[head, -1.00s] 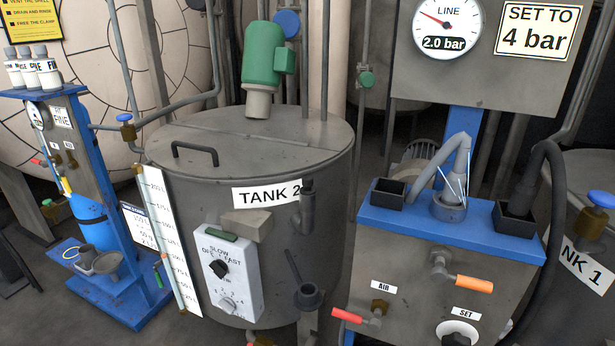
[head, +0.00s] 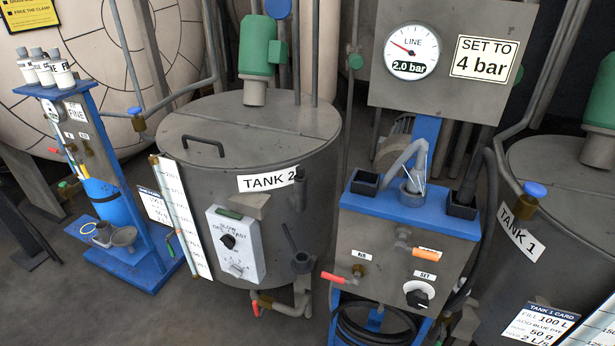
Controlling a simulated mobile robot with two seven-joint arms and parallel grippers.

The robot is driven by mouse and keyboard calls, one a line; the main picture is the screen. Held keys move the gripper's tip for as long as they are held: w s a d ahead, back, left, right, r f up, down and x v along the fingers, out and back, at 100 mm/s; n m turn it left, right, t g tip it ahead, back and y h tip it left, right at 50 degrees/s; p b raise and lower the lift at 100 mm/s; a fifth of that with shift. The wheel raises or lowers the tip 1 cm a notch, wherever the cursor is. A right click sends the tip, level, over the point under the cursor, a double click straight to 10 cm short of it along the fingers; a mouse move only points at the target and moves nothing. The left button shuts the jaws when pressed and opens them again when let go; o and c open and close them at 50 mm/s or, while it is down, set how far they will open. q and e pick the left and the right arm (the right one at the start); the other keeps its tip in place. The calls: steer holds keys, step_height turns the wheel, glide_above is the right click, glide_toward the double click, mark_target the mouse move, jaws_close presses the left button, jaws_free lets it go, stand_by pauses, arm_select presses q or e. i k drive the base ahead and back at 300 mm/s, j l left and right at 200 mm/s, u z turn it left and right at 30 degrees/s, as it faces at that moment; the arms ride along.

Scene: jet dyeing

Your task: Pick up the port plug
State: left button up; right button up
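I cannot say for certain which part is the port plug. On the front right of Tank 2 (head: 265,130) there is a dark round port-like fitting (head: 302,263) with a thin dark bar sloping up from it. A dark upright pipe stub (head: 300,189) sits above it near the tank's rim. Neither of my grippers is in view.
A blue stand with a grey panel (head: 395,275) carries dark holders, a hose and red and orange handles. The line gauge (head: 412,52) reads 2.0 bar. Tank 1 (head: 550,190) stands at right, a blue bottle station (head: 103,200) at left. Grey floor lies between.

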mark_target(300, 176)
steer(key=j+z, duration=0.15)
steer(key=z, duration=1.05)
steer(key=j+z, duration=0.45)
steer(key=k+j+z, duration=0.1)
steer(key=j+z, duration=0.35)
steer(key=k+j+z, duration=0.15)
steer(key=j+z, duration=0.15)
steer(key=k+j+z, duration=0.4)
steer(key=k+j, duration=0.15)
steer(key=k+j+z, duration=0.15)
steer(key=k+j, duration=0.15)
steer(key=j, duration=0.2)
steer(key=k+j, duration=1)
